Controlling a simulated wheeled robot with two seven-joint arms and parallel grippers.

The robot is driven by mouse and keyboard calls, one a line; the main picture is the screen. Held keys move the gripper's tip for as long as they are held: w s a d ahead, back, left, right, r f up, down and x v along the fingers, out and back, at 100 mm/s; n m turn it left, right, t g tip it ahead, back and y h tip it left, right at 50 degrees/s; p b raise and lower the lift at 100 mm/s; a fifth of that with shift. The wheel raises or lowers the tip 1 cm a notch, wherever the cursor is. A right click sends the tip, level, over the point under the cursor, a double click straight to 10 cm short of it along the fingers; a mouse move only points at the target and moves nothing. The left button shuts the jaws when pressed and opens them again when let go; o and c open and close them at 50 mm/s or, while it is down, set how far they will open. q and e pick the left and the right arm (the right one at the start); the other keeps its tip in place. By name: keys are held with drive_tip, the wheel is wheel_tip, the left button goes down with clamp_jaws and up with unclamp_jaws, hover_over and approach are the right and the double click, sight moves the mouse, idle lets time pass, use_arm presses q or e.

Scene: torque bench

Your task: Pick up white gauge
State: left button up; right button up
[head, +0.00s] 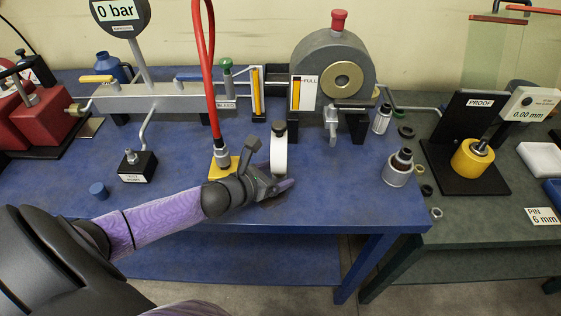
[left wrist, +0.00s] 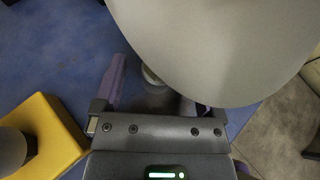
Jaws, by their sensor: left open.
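The white gauge (head: 279,156) stands near the front edge of the blue bench, seen nearly edge-on with a dark knob at its top. In the left wrist view the gauge (left wrist: 222,45) is a large pale disc filling the upper right. A short metallic stem shows under its rim. My left gripper (head: 279,190) is open at the gauge's lower end. In the left wrist view one purple finger of the gripper (left wrist: 155,82) lies left of the stem, and the other is mostly hidden behind the disc. I cannot tell whether either finger touches. My right gripper is not in view.
A yellow block (head: 222,168) with a red hose (head: 211,80) stands just left of the gripper. A grey pump housing (head: 333,62) is behind the gauge. A metal cylinder (head: 398,170) stands to the right. Bare blue bench (head: 335,190) lies between gauge and cylinder.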

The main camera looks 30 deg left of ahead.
use_arm(q)
drive_tip(key=shift+x, duration=0.8)
clamp_jaws()
